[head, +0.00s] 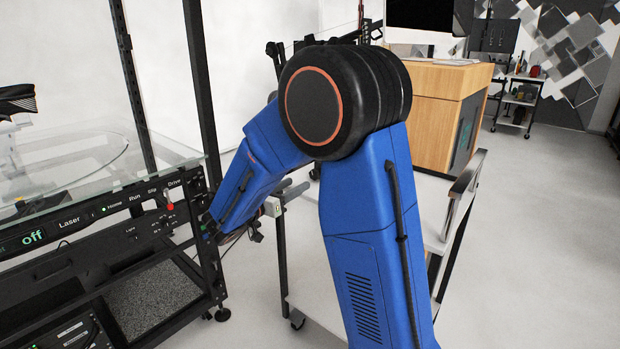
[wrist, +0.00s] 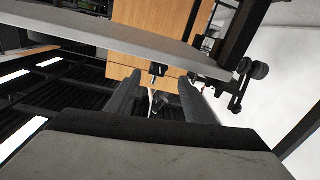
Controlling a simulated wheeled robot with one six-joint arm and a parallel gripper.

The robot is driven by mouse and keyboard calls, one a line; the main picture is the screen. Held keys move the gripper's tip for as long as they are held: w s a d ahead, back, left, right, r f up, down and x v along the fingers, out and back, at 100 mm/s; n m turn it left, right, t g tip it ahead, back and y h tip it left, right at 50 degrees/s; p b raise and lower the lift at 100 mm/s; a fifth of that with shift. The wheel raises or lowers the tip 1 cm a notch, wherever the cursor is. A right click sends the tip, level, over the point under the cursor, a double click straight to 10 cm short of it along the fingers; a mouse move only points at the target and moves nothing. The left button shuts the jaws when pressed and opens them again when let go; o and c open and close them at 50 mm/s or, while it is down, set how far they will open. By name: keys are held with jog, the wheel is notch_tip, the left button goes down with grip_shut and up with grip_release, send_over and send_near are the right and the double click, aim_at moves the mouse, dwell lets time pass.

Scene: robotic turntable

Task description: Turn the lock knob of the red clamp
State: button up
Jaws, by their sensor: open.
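I cannot make out the red clamp or its lock knob for certain in either view. In the wrist view my gripper (wrist: 160,78) is open, with its two dark fingers apart. A small black part (wrist: 158,70) with a thin pale strip below it shows between the fingers; I cannot tell what it is. A tiny red spot (wrist: 203,87) shows just right of the right finger. In the head view my blue arm reaches down to the left, and its end is by the turntable rack; the gripper cannot be made out there. A small red part (head: 169,203) sits on the rack's front panel.
The turntable rack (head: 75,225) with a glass top stands at left. A white-topped trolley (head: 430,205) stands behind my arm. A wooden desk (head: 435,110) is farther back. A grey slab edge (wrist: 110,36) crosses above the fingers in the wrist view. Floor at right is clear.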

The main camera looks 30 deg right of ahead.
aim_at(310, 176)
jog(key=x, duration=0.8)
jog(key=shift+w+d, duration=0.1)
jog(key=shift+d, duration=0.1)
jog(key=shift+c, duration=0.6)
jog(key=c, duration=0.9)
